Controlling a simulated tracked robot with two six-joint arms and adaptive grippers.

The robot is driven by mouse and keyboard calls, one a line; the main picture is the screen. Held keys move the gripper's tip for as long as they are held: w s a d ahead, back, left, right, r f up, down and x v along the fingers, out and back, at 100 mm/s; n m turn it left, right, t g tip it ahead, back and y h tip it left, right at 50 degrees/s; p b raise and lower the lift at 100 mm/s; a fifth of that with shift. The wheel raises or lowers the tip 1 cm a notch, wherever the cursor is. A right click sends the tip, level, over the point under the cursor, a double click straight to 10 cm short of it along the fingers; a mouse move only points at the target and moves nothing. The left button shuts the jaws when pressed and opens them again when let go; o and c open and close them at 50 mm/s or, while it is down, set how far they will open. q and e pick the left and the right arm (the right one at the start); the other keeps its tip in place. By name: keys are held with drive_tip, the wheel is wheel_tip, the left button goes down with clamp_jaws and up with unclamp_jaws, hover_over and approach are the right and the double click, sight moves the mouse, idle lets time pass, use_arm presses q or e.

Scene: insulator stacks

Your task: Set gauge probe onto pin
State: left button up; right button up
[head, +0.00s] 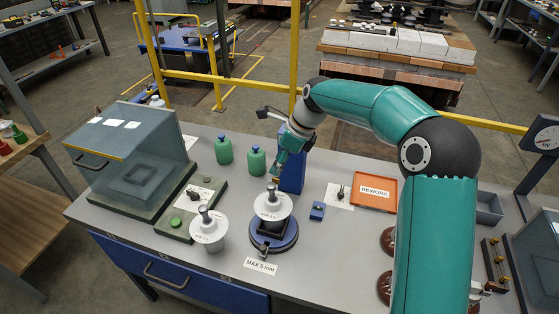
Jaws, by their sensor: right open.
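A white insulator (273,206) with a grey metal pin (271,191) on top stands on a round blue fixture (273,240) at the middle of the bench. My right gripper (277,174) is open, pointing down just behind and above this pin, in front of a blue upright stand (293,172). A small brass-coloured piece shows by the fingertips; I cannot tell whether it is the gauge probe or whether it touches the pin. A second white insulator (208,229) with a pin stands to the left. My left gripper is out of view.
Two green bottles (224,150) stand behind the fixture. A clear-fronted case (135,160) is at the left, an orange REWORK tray (374,193) at the right. A small blue block (317,211) lies right of the fixture. A MAX 5 mm label (260,266) lies in front.

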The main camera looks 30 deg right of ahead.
drive_tip(key=v, duration=1.1)
drive_tip(key=shift+s+d+r, duration=0.15)
drive_tip(key=shift+d+r, duration=0.05)
drive_tip(key=shift+r, duration=0.15)
